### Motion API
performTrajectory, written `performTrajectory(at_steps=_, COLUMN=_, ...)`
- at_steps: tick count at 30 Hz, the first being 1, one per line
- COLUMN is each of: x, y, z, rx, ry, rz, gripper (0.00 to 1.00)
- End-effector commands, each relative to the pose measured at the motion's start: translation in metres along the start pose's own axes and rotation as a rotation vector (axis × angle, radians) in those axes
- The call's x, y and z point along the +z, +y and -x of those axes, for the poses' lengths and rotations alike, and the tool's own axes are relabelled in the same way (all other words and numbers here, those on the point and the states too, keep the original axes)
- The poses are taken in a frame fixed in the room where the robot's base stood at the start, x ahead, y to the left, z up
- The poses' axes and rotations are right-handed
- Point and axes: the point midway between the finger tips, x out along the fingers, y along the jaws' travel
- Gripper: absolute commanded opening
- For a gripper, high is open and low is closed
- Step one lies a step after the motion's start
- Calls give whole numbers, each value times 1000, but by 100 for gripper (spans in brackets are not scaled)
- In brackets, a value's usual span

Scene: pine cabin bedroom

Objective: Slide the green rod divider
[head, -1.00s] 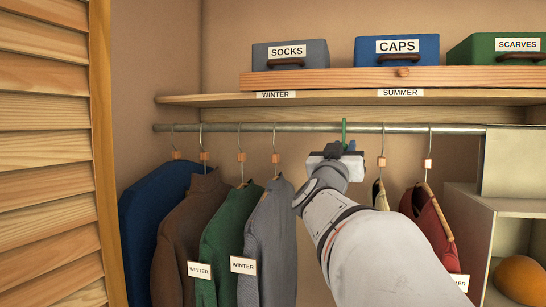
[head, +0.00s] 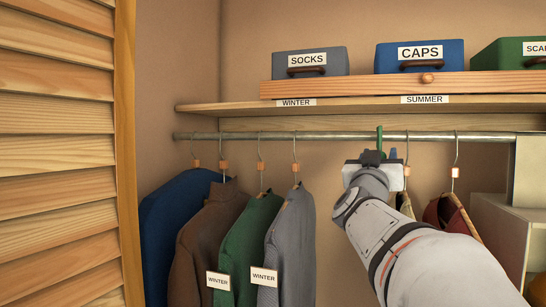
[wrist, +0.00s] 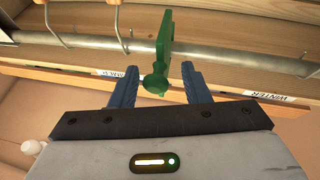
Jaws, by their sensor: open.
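The green rod divider (head: 379,138) hangs on the metal rod (head: 340,137), between the grey winter garment and the summer hangers. In the wrist view the divider (wrist: 157,62) crosses the rod, and its knobbed lower end lies between my gripper's two blue fingers. My gripper (head: 379,156) is open just below the rod; its fingers (wrist: 158,86) stand on either side of the divider. The right finger in the wrist view looks nearer to it, but I cannot tell if they touch. The WINTER label (head: 295,103) and SUMMER label (head: 424,100) are on the shelf edge above.
Several winter garments, such as the grey one (head: 292,245), hang left of my arm. A red garment (head: 450,214) hangs close on its right, partly hidden. The shelf (head: 230,108) runs above the rod. A louvred door (head: 60,150) stands at the left.

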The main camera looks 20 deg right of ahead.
Motion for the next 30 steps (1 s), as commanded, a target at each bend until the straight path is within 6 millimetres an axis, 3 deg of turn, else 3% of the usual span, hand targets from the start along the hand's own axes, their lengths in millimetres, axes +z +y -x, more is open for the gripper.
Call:
performTrajectory(at_steps=5, x=1, y=-1, z=9, rx=-1, ry=0, rz=-1, gripper=43)
performTrajectory(at_steps=12, x=1, y=-1, z=50, rx=-3, ry=2, rz=-2, gripper=43)
performTrajectory(at_steps=18, x=1, y=-1, z=74, rx=-2, ry=1, rz=-2, gripper=43)
performTrajectory(at_steps=30, x=0, y=-1, z=78, rx=-1, ry=0, rz=0, gripper=43)
